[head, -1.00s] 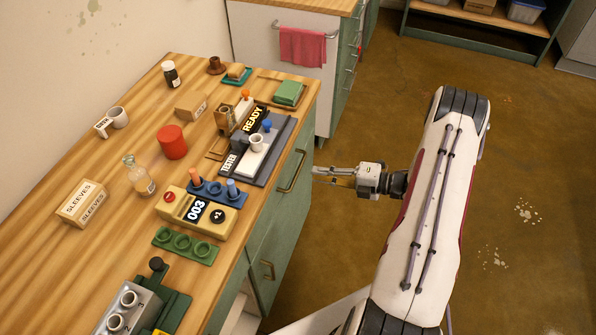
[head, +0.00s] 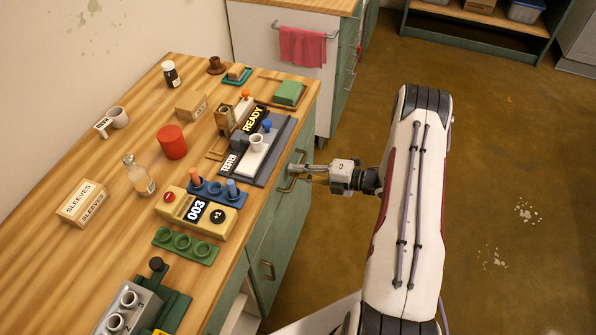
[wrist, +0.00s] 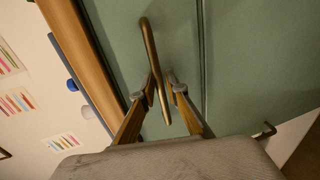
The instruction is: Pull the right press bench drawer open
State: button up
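The right press bench drawer has a green front (wrist: 120,25) with a brass bar handle (wrist: 152,60). In the head view the handle (head: 297,170) is on the bench's side, below the worktop edge. My gripper (wrist: 162,82) is at the handle, one finger on each side of the bar in the wrist view. The fingers stand apart with a visible gap, at least on the right side. The left fingertip is very close to the bar; I cannot tell if it touches. In the head view my gripper (head: 293,172) reaches the handle from the right. The drawer looks shut.
The wooden worktop (head: 100,150) carries a tester (head: 262,160), a counter box (head: 185,215), a red cylinder (head: 172,142) and other items. The floor (head: 510,180) to the right is open.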

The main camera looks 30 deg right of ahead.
grip_shut()
jog(key=f+v, duration=0.3)
jog(key=v, duration=1.1)
jog(key=d+f+v, duration=0.1)
jog(key=f+v, duration=0.2)
jog(key=v, duration=1.1)
jog(key=shift+s, duration=0.35)
grip_release()
